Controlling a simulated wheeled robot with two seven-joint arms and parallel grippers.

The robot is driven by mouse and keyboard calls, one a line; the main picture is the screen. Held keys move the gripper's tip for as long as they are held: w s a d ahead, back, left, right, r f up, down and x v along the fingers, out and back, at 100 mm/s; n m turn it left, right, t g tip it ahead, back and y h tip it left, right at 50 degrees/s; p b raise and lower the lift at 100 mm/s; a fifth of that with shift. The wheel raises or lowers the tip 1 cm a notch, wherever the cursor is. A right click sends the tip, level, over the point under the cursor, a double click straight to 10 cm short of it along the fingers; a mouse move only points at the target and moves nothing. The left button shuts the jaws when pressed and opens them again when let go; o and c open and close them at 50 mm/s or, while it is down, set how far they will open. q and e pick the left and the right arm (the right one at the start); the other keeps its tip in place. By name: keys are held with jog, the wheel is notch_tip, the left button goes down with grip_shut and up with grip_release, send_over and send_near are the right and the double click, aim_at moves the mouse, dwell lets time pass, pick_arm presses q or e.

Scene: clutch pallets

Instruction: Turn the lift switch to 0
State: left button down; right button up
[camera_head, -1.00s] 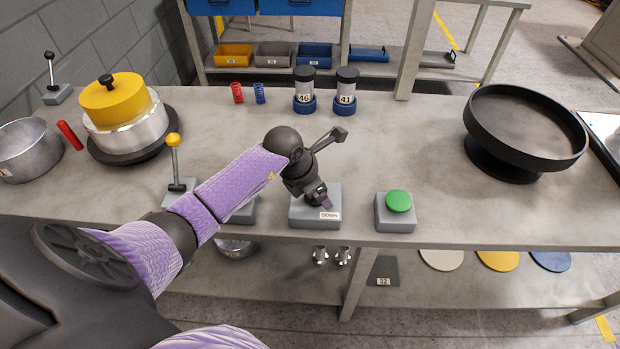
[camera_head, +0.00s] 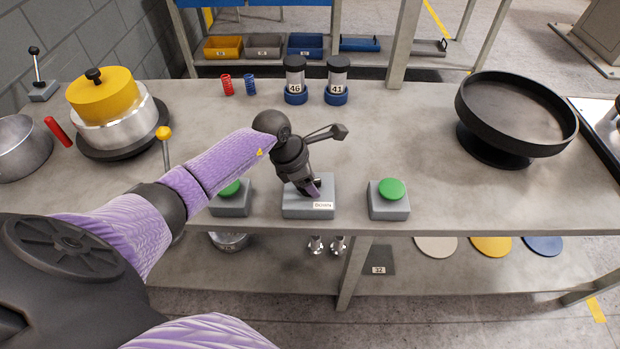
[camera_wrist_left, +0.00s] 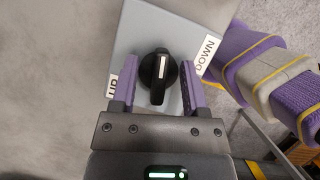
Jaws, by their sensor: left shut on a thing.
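The lift switch is a black rotary knob (camera_wrist_left: 158,78) with a white line, on a grey box (camera_head: 293,210). In the left wrist view the line stands nearly upright, between the UP label (camera_wrist_left: 113,86) at left and the DOWN label (camera_wrist_left: 206,56) at right. My left gripper (camera_head: 312,190) reaches down onto the box and hides the knob in the head view. Its two purple fingers (camera_wrist_left: 157,85) are on either side of the knob, shut on it. My right gripper is in neither view.
Green buttons on grey boxes stand left (camera_head: 231,203) and right (camera_head: 389,200) of the switch. A yellow-knobbed lever (camera_head: 164,135) is partly behind my left arm. A round black dish (camera_head: 515,120) stands right.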

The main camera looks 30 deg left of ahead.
pick_arm(q)
jog(key=shift+a+m+g, duration=0.1)
jog(key=shift+m+g, duration=0.3)
jog(key=shift+m, duration=0.7)
grip_release()
jog(key=p+v, duration=0.2)
jog(key=v, duration=0.7)
jog(key=shift+s+a+r, duration=0.25)
